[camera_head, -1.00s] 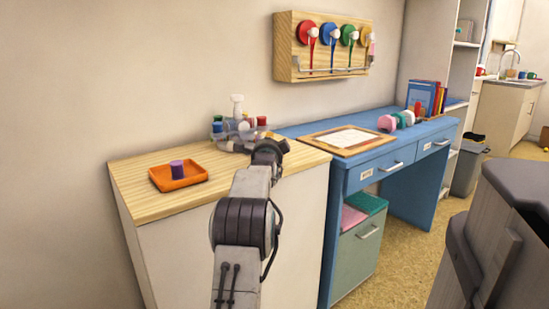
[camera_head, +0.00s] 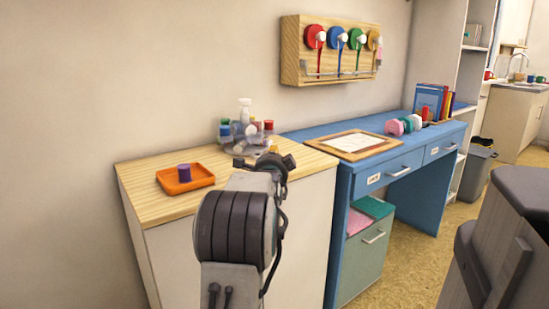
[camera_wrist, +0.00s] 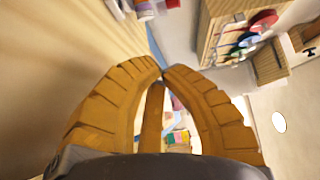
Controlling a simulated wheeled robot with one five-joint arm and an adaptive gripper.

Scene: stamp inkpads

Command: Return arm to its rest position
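My arm rises from the bottom middle of the head view, in front of the wooden-topped cabinet (camera_head: 140,190). Its far end reaches up near the cabinet's right side, and my fingers are not clearly seen there. In the wrist view my gripper (camera_wrist: 163,72) has two ribbed orange fingers whose tips come together. I see nothing held between them. A narrow orange bar shows between the fingers, lower down.
An orange tray (camera_head: 200,182) with a purple cylinder (camera_head: 184,171) sits on the cabinet, left of my arm. A cluster of bottles (camera_head: 245,118) stands behind my arm. The blue desk (camera_head: 341,190) is right of the cabinet, with a wooden wall rack (camera_head: 291,55) above.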

